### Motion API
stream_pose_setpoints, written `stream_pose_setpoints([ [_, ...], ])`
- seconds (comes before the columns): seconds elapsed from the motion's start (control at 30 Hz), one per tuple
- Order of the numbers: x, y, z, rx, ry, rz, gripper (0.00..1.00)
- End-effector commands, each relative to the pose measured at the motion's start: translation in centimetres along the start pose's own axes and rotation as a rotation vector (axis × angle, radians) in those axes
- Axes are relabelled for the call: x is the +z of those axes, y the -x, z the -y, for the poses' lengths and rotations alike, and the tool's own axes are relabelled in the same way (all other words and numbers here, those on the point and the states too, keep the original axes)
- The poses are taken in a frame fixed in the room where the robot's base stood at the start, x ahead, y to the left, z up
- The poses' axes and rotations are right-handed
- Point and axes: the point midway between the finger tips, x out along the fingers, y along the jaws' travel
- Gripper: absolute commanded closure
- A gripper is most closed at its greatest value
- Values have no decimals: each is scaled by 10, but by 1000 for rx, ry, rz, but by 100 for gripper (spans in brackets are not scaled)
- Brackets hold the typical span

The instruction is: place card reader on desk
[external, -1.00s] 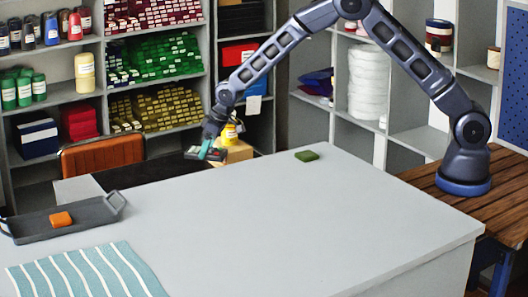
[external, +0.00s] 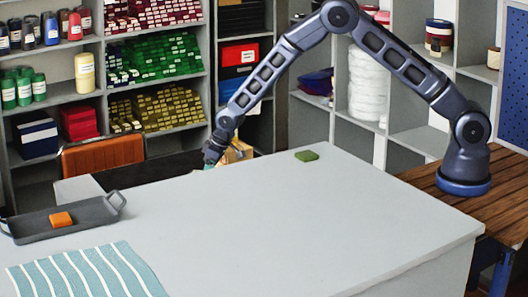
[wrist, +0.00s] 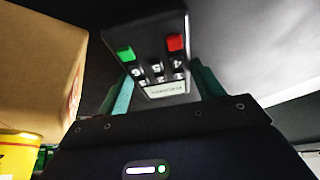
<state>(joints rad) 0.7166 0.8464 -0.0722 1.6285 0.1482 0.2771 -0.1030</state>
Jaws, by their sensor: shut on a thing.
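The card reader (wrist: 149,70) is a dark slab with a green button, a red button, number keys and a pale label, seen in the wrist view. My gripper (wrist: 163,92) is shut on it, one teal finger on each side. In the external view my gripper (external: 209,164) is low at the far edge of the pale grey counter (external: 290,215). Its fingertips are mostly hidden behind that edge, and the reader is not visible there. I cannot tell whether the reader touches anything beneath it.
A cardboard box (wrist: 40,55) and a yellow container (wrist: 20,150) are close on the left in the wrist view. A green block (external: 306,156) is on the counter. A grey tray (external: 85,218) with an orange block (external: 61,219) and a striped cloth (external: 85,272) lie at left.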

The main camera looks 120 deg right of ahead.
Motion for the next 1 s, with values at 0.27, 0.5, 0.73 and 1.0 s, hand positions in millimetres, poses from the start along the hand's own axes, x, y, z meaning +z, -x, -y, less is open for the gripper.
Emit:
stream_pose_setpoints([
  [0.27,1,-2,0,0,0,0,11],
  [0.5,1,-2,0,0,0,1,11],
  [0.73,-1,12,0,0,0,-2,11],
  [1.0,-1,57,0,0,-1,-2,11],
])
